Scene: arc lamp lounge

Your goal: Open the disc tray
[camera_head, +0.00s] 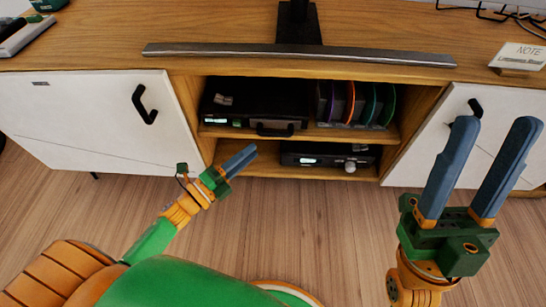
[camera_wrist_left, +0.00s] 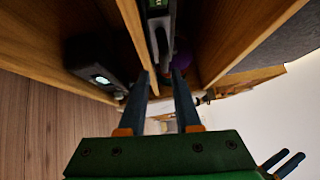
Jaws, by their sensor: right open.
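The black disc player (camera_head: 255,101) sits on the upper shelf of the cabinet, with a lit display at its left. A black handle (camera_head: 275,129) stands out from its front, right of the display. My left gripper (camera_head: 246,157) is open and empty, below and left of the handle in the head view. In the left wrist view the player front (camera_wrist_left: 156,12) and handle (camera_wrist_left: 162,42) appear beyond and between the fingertips (camera_wrist_left: 160,76); I see no contact. My right gripper (camera_head: 497,122) is open and empty, in front of the right cabinet door.
A second black device (camera_head: 328,157) with a knob is on the lower shelf. Coloured discs (camera_head: 365,104) stand right of the player. White doors (camera_head: 85,115) flank the shelves. A grey bar (camera_head: 300,52) and a note card (camera_head: 520,57) are on top. The floor is clear.

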